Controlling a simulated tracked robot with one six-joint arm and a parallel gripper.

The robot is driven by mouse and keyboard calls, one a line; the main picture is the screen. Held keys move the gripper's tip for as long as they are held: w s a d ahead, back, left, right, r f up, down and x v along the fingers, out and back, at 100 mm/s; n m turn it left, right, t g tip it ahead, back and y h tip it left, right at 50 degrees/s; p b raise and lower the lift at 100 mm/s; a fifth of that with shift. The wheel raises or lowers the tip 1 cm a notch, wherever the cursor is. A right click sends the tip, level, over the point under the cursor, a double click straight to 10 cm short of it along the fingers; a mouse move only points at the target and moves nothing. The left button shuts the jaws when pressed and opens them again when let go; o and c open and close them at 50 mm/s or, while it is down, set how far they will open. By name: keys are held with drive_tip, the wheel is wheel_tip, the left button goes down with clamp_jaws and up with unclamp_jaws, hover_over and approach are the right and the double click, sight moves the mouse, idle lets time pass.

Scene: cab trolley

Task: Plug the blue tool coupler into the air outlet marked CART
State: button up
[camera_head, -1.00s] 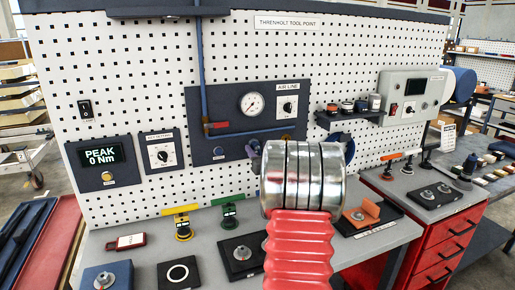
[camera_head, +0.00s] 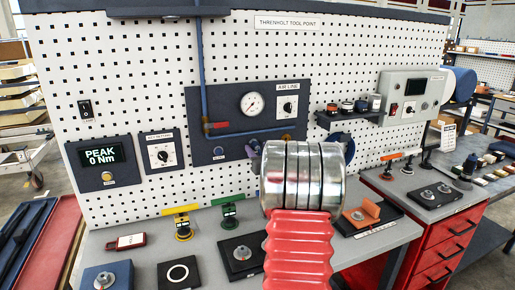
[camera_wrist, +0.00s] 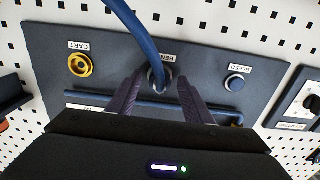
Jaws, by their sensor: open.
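In the wrist view, which looks upside down, the air outlet marked CART (camera_wrist: 80,65) is an empty yellow ring on the dark panel. A label partly reading BEN (camera_wrist: 168,57) marks the middle outlet. A blue hose (camera_wrist: 128,22) runs down to a coupler (camera_wrist: 159,77) at that outlet. My gripper (camera_wrist: 160,84) is open, with one dark purple finger on each side of the coupler. I cannot tell whether the fingers touch it. In the head view my arm hides most of the gripper and the outlets.
A BLEED button (camera_wrist: 235,82) sits right of the coupler in the wrist view. A blue pipe (camera_wrist: 130,101) crosses the panel beside the fingers. In the head view the panel carries a gauge (camera_head: 252,105) and AIR LINE knob (camera_head: 287,107). Fixtures stand on the grey bench (camera_head: 205,215) below.

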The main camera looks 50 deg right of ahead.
sight(259, 150)
clamp_jaws()
idle(0.5)
drive_tip(key=shift+s, duration=0.1)
drive_tip(key=shift+s+a, duration=0.3)
drive_tip(key=shift+s, duration=0.1)
drive_tip(key=shift+s+a, duration=0.1)
drive_tip(key=shift+s, duration=0.1)
drive_tip(key=shift+v, duration=1.75)
drive_tip(key=shift+s+a, duration=0.25)
drive_tip(key=shift+s, duration=0.15)
